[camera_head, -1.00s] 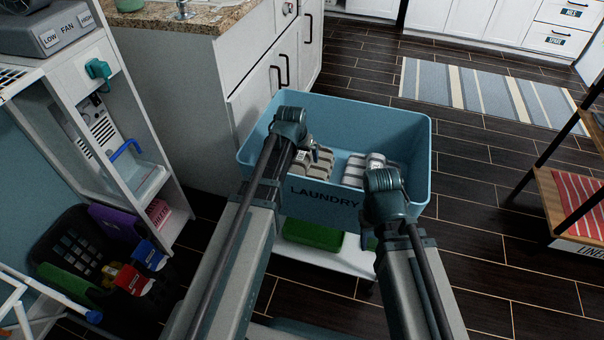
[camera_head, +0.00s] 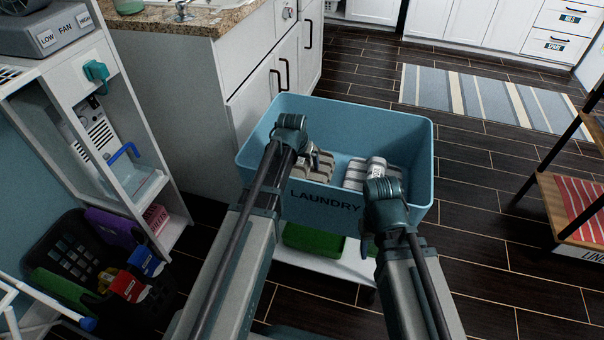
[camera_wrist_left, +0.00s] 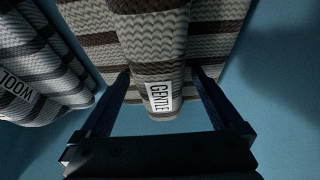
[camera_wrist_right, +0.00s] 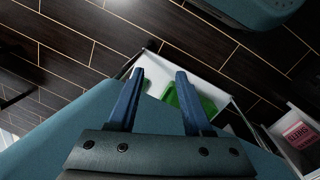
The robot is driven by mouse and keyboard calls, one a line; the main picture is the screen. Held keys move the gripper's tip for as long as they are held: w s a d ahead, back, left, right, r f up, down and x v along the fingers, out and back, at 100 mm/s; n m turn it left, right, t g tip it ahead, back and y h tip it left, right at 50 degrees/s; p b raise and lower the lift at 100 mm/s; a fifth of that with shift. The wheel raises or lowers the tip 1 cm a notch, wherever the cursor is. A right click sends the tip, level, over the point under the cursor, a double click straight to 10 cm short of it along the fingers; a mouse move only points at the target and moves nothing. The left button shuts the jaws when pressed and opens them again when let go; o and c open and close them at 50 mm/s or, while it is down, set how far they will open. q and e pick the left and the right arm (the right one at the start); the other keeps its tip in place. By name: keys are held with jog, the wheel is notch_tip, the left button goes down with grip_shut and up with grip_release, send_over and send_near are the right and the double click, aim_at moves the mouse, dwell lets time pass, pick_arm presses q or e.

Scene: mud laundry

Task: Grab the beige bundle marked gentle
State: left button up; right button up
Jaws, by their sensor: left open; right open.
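The beige bundle (camera_head: 318,166) with brown stripes lies in the left part of the blue laundry bin (camera_head: 385,117), partly hidden by my left arm. In the left wrist view the bundle (camera_wrist_left: 152,50) carries a tag reading GENTLE (camera_wrist_left: 160,96). My left gripper (camera_wrist_left: 160,76) is open, with one finger on each side of the bundle's tagged roll; whether they touch it I cannot tell. My right gripper (camera_wrist_right: 159,74) is open and empty, outside the bin's near side and above a white shelf with a green item (camera_wrist_right: 190,100).
A grey-and-white striped bundle (camera_head: 362,172), tagged WOOL in the left wrist view (camera_wrist_left: 30,70), lies beside the beige one in the bin. The bin's walls surround both. White cabinets (camera_head: 262,85) stand behind left, and dark floor is open to the right.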

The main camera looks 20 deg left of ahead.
pick_arm(q)
grip_shut()
dwell(0.5)
